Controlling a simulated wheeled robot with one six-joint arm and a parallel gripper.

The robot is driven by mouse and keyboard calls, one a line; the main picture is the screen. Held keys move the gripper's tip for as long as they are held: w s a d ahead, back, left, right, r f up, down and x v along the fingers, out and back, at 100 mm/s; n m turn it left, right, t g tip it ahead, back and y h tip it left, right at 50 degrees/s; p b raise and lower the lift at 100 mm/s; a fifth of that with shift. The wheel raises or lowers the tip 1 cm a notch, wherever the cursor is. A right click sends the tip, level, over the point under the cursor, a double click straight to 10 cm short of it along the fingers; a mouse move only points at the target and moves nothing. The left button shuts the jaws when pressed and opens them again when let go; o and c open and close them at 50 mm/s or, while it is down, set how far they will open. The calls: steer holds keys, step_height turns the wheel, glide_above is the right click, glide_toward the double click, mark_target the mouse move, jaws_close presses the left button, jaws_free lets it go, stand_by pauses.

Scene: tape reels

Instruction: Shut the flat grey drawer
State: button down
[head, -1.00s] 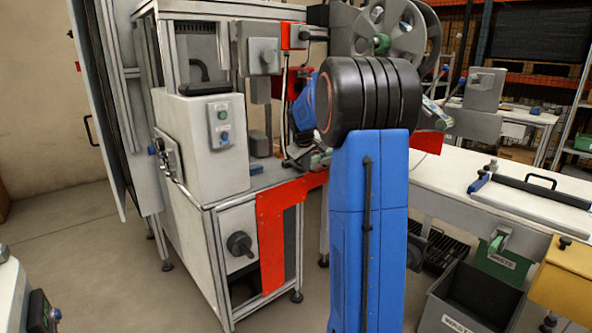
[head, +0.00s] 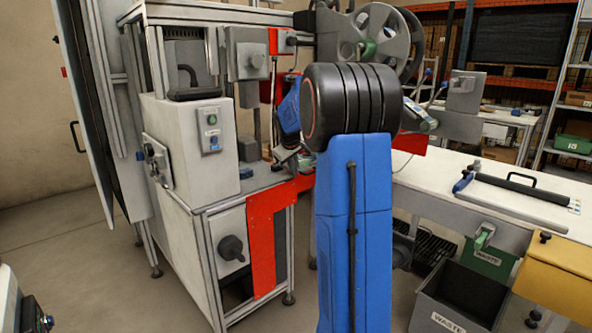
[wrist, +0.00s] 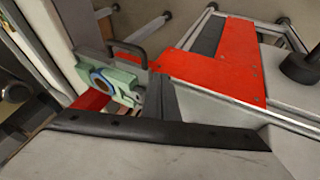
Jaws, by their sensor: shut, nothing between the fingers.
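My gripper (wrist: 168,98) shows in the wrist view as shut dark fingers, with nothing held. Close by is a pale green part with a blue ring (wrist: 103,82). Just beyond it is a dark U-shaped handle (wrist: 128,53) on a greyish part. I cannot tell for certain whether this is the flat grey drawer, or how far it is open. I cannot tell whether the fingers touch anything. In the head view my blue arm covers part of the machine's work surface.
The white machine (head: 190,150) stands left of my arm, with a red panel (head: 262,245) on its front. A white table (head: 430,185) stands to the right, with a dark waste bin (head: 430,305) below it. Floor (head: 75,240) is clear at the left.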

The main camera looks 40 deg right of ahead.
steer(key=a+v, duration=0.1)
steer(key=v, duration=1)
steer(key=s+a+y, duration=0.1)
steer(key=s+a, duration=0.6)
steer(key=a, duration=0.4)
steer(key=s+a+f+y, duration=0.1)
steer(key=s+a+f, duration=0.4)
steer(key=s+a, duration=0.3)
steer(key=s+a+f+y, duration=0.1)
steer(key=s+a+f, duration=0.4)
steer(key=s+a, duration=0.3)
steer(key=s+a+f+y, duration=0.1)
steer(key=s+a+f, duration=0.4)
steer(key=s, duration=0.9)
steer(key=a, duration=0.3)
steer(key=shift+s+f+y, duration=0.2)
steer(key=shift+f+y, duration=0.1)
steer(key=shift+y, duration=0.1)
